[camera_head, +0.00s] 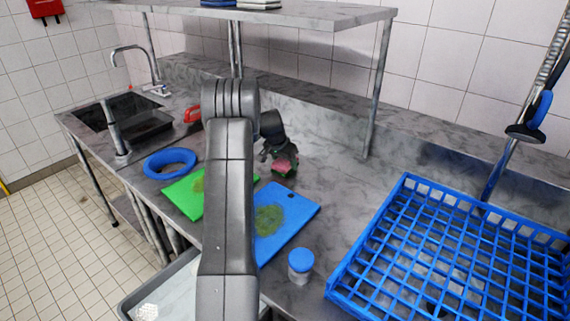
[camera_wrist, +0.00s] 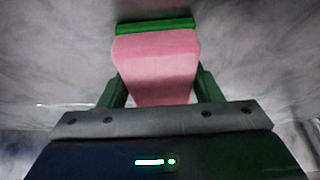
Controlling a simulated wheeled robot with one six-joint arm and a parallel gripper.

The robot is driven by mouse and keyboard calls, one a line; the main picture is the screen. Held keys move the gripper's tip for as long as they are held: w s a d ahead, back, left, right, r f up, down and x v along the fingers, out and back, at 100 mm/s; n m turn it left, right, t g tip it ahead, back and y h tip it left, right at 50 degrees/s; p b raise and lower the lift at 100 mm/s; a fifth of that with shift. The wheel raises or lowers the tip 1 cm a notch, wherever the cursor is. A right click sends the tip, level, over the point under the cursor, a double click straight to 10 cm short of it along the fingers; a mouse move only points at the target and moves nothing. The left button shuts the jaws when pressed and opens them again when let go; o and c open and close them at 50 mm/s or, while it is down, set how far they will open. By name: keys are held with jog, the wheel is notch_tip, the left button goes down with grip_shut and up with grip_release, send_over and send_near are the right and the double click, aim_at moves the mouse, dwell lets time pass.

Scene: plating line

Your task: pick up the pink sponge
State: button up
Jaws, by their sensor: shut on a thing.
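The pink sponge (camera_wrist: 155,65) with a green layer along its far edge is between the two fingers of my gripper (camera_wrist: 155,90) in the wrist view. The fingers touch it on both sides and are shut on it. In the head view the sponge (camera_head: 284,166) shows as a small pink and green block under my gripper (camera_head: 279,163), over the grey counter behind the cutting boards. I cannot tell whether the sponge touches the counter. My arm hides part of the counter in front.
A blue cutting board (camera_head: 295,207) and a green one (camera_head: 181,196), both with green stains, lie nearby. A blue ring (camera_head: 151,164), a blue-lidded jar (camera_head: 301,268) and a large blue rack (camera_head: 345,275) stand around. A sink (camera_head: 139,126) is at left; a shelf (camera_head: 300,17) hangs above.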

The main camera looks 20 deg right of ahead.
jog(key=shift+r+p, duration=0.4)
jog(key=shift+p, duration=0.1)
notch_tip(320, 180, up, 10)
jog(key=shift+f+b, duration=0.2)
jog(key=shift+b, duration=0.9)
jog(key=shift+o, duration=0.9)
jog(key=shift+c, duration=0.6)
